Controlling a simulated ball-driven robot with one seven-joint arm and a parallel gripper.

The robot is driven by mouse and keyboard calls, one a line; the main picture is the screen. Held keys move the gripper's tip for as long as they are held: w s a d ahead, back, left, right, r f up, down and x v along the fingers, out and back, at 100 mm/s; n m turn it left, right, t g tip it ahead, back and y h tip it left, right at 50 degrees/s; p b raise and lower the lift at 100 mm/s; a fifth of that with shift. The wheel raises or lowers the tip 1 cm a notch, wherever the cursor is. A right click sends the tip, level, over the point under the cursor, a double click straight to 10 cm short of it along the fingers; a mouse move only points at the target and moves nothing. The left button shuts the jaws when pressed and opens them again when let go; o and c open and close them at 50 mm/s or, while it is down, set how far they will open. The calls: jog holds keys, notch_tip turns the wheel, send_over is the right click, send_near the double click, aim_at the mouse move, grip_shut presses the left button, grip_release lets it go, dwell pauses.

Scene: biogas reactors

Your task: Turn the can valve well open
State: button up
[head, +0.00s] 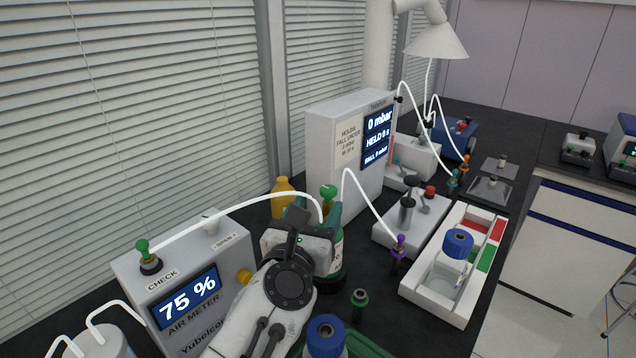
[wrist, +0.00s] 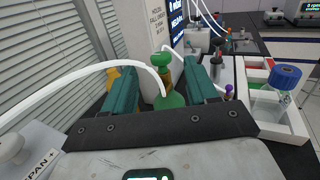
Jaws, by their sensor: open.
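The green can (head: 338,262) stands upright on the dark bench, partly hidden behind my gripper (head: 315,213). Its green valve knob (head: 328,191) shows just above the fingers. A white hose runs from the can's top to the air meter (head: 190,290), which reads 75 %. In the wrist view the valve knob (wrist: 161,61) and the can's green shoulder (wrist: 170,100) lie between the two teal fingers of my gripper (wrist: 160,75). The gripper is open, with a gap on each side of the valve. I cannot tell whether a finger touches the can.
A yellow bottle (head: 284,195) stands behind the gripper. A tall grey gauge box (head: 335,155) reads 0 mbar. A white tray (head: 415,290) with a blue-capped bottle (head: 457,244) is at right. Another blue-capped bottle (head: 326,337) is in front. White hoses cross the space around the can.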

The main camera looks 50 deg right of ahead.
aim_at(328, 195)
jog(key=p+x, duration=0.1)
jog(key=x, duration=0.2)
jog(key=p+x, duration=0.1)
jog(key=x, duration=0.3)
jog(key=f+p+x, duration=0.1)
jog(key=x, duration=0.2)
jog(key=shift+w+d, duration=0.1)
jog(key=shift+d, duration=0.1)
jog(key=c, duration=1)
